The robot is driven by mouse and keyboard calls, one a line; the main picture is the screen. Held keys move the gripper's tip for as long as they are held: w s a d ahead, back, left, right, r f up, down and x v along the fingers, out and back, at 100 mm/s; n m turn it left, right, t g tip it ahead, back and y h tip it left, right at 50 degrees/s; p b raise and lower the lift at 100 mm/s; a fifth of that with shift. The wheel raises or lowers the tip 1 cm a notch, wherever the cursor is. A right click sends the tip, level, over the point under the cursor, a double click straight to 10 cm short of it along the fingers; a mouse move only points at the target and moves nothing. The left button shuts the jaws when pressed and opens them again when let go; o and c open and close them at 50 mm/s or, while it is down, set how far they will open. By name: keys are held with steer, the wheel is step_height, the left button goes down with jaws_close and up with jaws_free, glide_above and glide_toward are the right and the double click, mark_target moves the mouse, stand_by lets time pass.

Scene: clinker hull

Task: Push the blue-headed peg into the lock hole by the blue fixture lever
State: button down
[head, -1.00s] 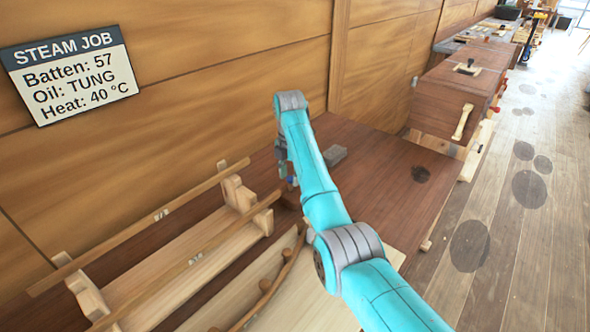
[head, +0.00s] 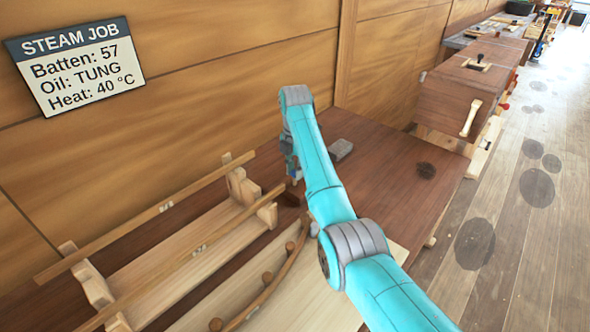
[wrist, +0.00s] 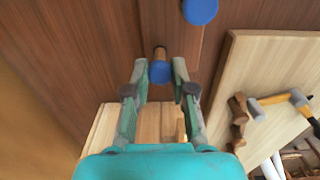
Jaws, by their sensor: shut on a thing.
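In the wrist view my gripper (wrist: 160,74) is shut on the blue-headed peg (wrist: 160,71), with one finger on each side of the head. A short wooden shaft shows beyond the blue head, over a dark brown wooden piece. A round blue disc (wrist: 200,10) lies ahead and to the right at the top edge; I cannot tell whether it belongs to the fixture lever. The lock hole cannot be made out. In the head view my gripper (head: 293,172) is low over the dark bench, largely hidden by my arm.
In the head view a wooden rack with long battens (head: 180,262) stands left of my arm. A grey block (head: 340,149) sits on the dark bench (head: 385,160), whose right part is mostly clear.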

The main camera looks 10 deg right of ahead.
steer(key=shift+r, duration=0.1)
steer(key=shift+r, duration=2.4)
